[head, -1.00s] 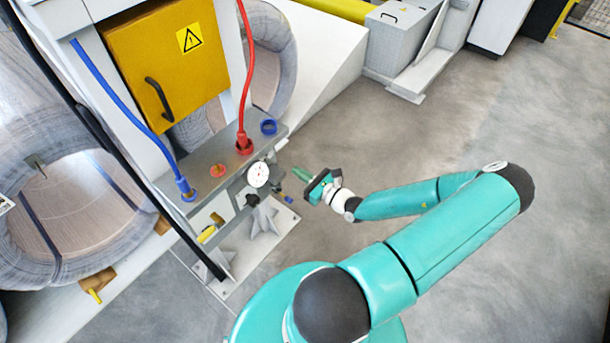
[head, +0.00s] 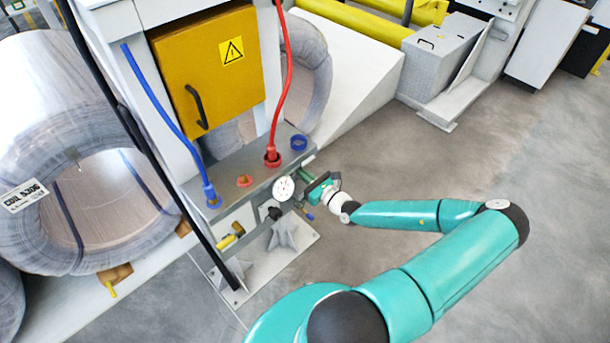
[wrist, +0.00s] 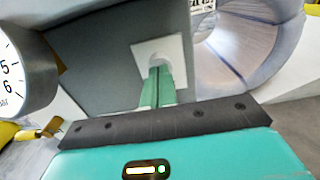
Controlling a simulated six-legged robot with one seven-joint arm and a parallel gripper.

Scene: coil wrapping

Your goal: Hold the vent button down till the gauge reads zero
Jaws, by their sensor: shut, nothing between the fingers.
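My gripper (head: 304,175) is shut and empty, its green fingers pointing at the right end of the grey manifold block (head: 228,178), close behind the gauge. The wrist view shows the closed fingers (wrist: 158,84) in front of a pale square plate (wrist: 178,60) with a round button-like part (wrist: 158,56) at its middle. The fingertips overlap that part's lower edge; I cannot tell whether they touch or press it. The white round gauge (head: 284,188) is on the block's front; its needle is too small to read. In the wrist view the gauge (wrist: 18,75) is cut off, showing 5 and 6.
A blue hose (head: 160,110) and a red hose (head: 287,75) plug into the block's top. A yellow cabinet (head: 205,80) stands behind, large wire coils (head: 85,205) at left. A black knob (head: 273,213) sits below the gauge. The floor at right is clear.

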